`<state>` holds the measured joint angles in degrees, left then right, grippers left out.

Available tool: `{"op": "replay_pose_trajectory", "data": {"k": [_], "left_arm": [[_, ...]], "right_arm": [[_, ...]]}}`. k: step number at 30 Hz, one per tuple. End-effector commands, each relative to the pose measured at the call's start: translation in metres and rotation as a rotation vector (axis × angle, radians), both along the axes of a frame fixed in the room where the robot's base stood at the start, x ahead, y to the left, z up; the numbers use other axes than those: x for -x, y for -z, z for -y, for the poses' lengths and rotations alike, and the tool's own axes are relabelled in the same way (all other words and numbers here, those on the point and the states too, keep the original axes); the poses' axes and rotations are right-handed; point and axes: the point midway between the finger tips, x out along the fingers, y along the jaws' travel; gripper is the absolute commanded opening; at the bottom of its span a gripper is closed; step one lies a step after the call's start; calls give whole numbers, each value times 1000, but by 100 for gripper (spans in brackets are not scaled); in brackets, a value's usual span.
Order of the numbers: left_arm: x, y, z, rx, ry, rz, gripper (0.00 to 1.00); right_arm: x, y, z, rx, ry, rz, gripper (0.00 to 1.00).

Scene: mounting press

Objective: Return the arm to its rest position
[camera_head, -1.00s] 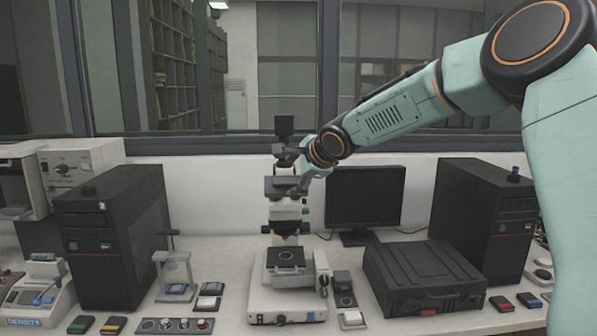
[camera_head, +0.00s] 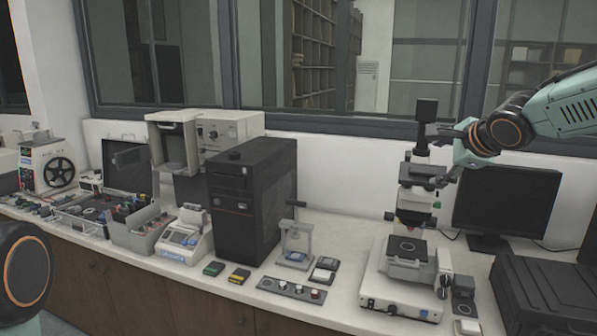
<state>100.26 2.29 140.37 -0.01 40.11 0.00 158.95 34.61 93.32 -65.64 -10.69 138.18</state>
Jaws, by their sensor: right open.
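My right arm comes in from the right edge, pale green with dark joints. Its gripper (camera_head: 450,143) is open, beside the upper part of the microscope (camera_head: 416,185), in front of the window wall. I cannot tell whether it touches the microscope. The fingers are small and partly lost against the microscope's dark head. A round dark joint of my left arm shows at the lower left edge; its gripper is out of view.
The bench (camera_head: 345,240) carries a black computer tower (camera_head: 240,205), a small press stand (camera_head: 296,240), a button strip (camera_head: 291,290), a monitor (camera_head: 508,202) and a black case (camera_head: 548,295). Several instruments and a grey bin (camera_head: 140,235) crowd the left. Bare bench shows behind the press stand.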

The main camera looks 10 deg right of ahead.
Motion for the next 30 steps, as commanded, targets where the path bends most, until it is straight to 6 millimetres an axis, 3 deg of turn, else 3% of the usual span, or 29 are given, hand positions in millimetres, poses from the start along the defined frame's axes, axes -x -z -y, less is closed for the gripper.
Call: {"op": "replay_pose_trajectory", "data": {"k": [7,14,17,20,24,30], "left_arm": [[0,0,0,0,0,0,51],[0,3,0,0,0,0,51],[0,11,0,0,0,0,51],[0,23,0,0,0,0,51],[0,46,0,0,0,0,51],[0,81,0,0,0,0,51]], "right_arm": [[-6,-7,-13,230,-201,46,73],[-2,8,-62,464,-459,119,73],[2,39,-87,565,-562,131,73],[10,81,-111,663,-661,129,73],[30,163,-143,796,-799,95,73],[75,285,-173,944,-969,-1,73]]}}
